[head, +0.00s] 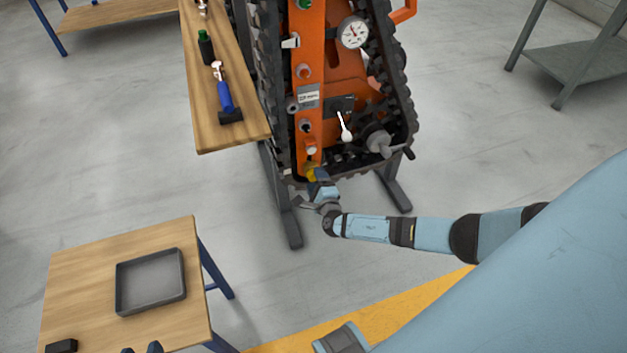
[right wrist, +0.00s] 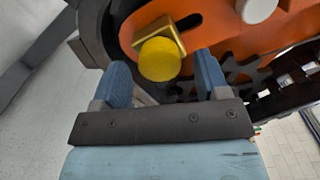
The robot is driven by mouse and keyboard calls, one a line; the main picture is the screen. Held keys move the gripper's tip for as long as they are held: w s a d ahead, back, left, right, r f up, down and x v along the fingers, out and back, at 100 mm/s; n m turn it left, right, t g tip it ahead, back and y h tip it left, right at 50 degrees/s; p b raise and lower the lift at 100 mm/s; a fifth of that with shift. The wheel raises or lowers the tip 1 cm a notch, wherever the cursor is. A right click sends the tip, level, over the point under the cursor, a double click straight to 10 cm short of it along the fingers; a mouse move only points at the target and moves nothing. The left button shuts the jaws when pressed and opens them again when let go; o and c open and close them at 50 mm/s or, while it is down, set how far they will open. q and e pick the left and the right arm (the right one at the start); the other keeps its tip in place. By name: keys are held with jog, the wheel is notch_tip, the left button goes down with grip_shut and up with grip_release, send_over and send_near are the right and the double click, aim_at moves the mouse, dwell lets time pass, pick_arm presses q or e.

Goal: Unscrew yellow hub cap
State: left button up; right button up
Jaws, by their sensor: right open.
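The yellow hub cap (right wrist: 161,58) is a round knob on a brass-coloured bracket on the orange carrier in the right wrist view. In the head view the hub cap (head: 311,172) is small and partly covered, low on the carrier. My right gripper (right wrist: 163,74) is open, with one blue finger to each side of the cap and slightly short of it. The fingers do not appear to touch the cap. In the head view the right gripper (head: 315,180) is at the carrier's lower end. Two dark tips at the head view's bottom edge may belong to my left gripper.
The carrier's black tracks (head: 402,100) flank its orange body, with a white-tipped lever (head: 346,130) and a grey crank above the gripper. A wooden bench (head: 220,130) with tools stands to the left. A grey tray (head: 151,282) lies on a table at lower left.

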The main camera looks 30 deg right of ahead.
jog(key=shift+f+m+b, duration=0.4)
jog(key=shift+m+b, duration=0.1)
jog(key=shift+m, duration=0.6)
pick_arm(q)
notch_tip(320, 180, down, 4)
jog(key=f+b, duration=0.1)
jog(key=b, duration=0.1)
pick_arm(e)
jog(key=m, duration=0.3)
jog(key=m+b, duration=0.2)
jog(key=shift+f+m, duration=0.1)
jog(key=shift+m, duration=0.2)
pick_arm(q)
jog(key=w+d+r+t+h+b, duration=0.1)
jog(key=d+r+t+h+b, duration=0.1)
jog(key=r, duration=0.3)
jog(key=w+d+r+t+h+b, duration=0.1)
jog(key=d+r+t+h+b, duration=0.1)
jog(key=r, duration=0.4)
jog(key=shift+w+d+t, duration=0.25)
jog(key=shift+d+t, duration=0.05)
jog(key=shift+t, duration=0.3)
pick_arm(e)
jog(key=m, duration=0.3)
jog(key=r+m, duration=0.1)
jog(key=m, duration=0.2)
jog(key=shift+m, duration=0.3)
